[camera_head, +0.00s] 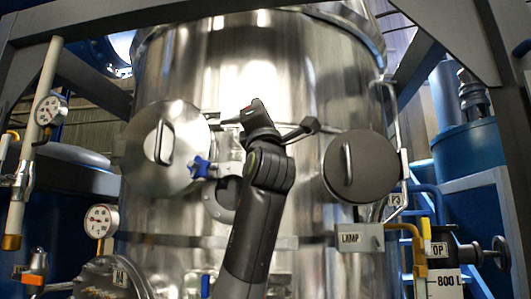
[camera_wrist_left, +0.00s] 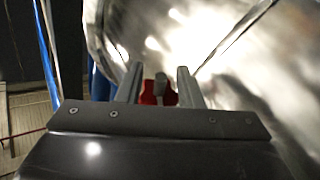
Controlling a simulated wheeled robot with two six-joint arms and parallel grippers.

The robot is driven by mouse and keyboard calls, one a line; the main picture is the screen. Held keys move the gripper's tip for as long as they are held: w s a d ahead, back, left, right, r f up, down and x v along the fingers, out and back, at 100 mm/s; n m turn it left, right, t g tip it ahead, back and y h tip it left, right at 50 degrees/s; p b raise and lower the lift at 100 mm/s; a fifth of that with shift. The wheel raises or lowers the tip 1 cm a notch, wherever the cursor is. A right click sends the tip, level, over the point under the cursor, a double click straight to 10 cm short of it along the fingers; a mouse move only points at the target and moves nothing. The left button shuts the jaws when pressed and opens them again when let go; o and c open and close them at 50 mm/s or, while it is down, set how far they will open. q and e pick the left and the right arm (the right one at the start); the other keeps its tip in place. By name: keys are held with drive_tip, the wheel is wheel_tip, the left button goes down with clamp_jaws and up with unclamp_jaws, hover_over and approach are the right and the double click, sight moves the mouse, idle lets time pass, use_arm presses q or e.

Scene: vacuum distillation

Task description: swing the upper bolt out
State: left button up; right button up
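The round steel door (camera_head: 140,150) with a bar handle is closed-looking on the vessel front. A blue star knob (camera_head: 200,167) sits at its right edge, on the lower bolt. The upper bolt is mostly hidden behind my left gripper (camera_head: 238,116); a bit of red shows there. In the left wrist view the two fingers of my left gripper (camera_wrist_left: 160,80) stand apart, one on each side of a red knob (camera_wrist_left: 148,91) with a grey post in its middle. Whether they press on it cannot be told. My right gripper is not in view.
A second round cover (camera_head: 360,166) is to the right, above a LAMP plate (camera_head: 362,238). Gauges (camera_head: 101,220) and pipes stand at the left. Blue frames and valves are at the right. Steel beams (camera_head: 120,18) cross overhead.

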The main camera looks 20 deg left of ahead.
use_arm(q)
drive_tip(key=b+v, duration=0.8)
drive_tip(key=v, duration=0.7)
drive_tip(key=shift+b, duration=0.3)
drive_tip(key=shift+w+f, duration=0.1)
